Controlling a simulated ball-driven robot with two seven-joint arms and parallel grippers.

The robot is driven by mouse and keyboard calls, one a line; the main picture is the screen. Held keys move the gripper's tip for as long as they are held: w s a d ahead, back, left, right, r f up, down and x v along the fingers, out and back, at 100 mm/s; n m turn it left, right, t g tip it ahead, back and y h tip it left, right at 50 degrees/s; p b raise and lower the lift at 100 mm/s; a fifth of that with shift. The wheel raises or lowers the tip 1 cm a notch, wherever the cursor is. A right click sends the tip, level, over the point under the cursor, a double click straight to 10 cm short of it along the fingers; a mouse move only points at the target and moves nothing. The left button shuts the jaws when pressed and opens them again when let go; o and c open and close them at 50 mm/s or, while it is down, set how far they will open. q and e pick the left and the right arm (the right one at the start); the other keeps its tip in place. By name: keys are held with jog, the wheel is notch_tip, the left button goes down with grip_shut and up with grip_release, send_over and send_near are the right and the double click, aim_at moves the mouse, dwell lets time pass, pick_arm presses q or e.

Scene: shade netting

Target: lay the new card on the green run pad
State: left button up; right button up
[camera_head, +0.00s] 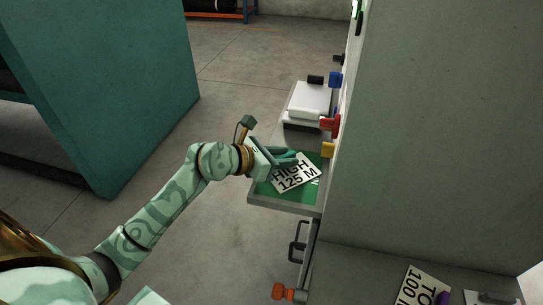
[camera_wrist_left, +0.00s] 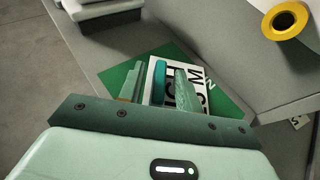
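A white card reading "HIGH 125 M" (camera_head: 296,177) lies flat, turned at an angle, on the green pad (camera_head: 303,195) on a grey shelf. In the left wrist view, a teal upright grip (camera_wrist_left: 158,84) stands on the card (camera_wrist_left: 202,97), over the green pad (camera_wrist_left: 118,76). My left gripper (camera_head: 290,157) is low over the card. In the left wrist view its fingers (camera_wrist_left: 158,68) are apart on either side of the teal grip, with gaps showing on both sides. My right gripper is not in view.
Another card reading "TO... 100" (camera_head: 420,284) with a purple grip (camera_head: 442,298) lies on a grey surface at lower right. Red (camera_head: 330,124) and yellow (camera_head: 327,150) knobs jut from the tall grey cabinet (camera_head: 440,130).

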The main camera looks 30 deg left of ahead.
pick_arm(q)
jog(key=p+v, duration=0.1)
jog(key=v, duration=1)
jog(key=shift+s+a, duration=0.2)
jog(key=shift+s, duration=0.15)
jog(key=shift+r, duration=0.15)
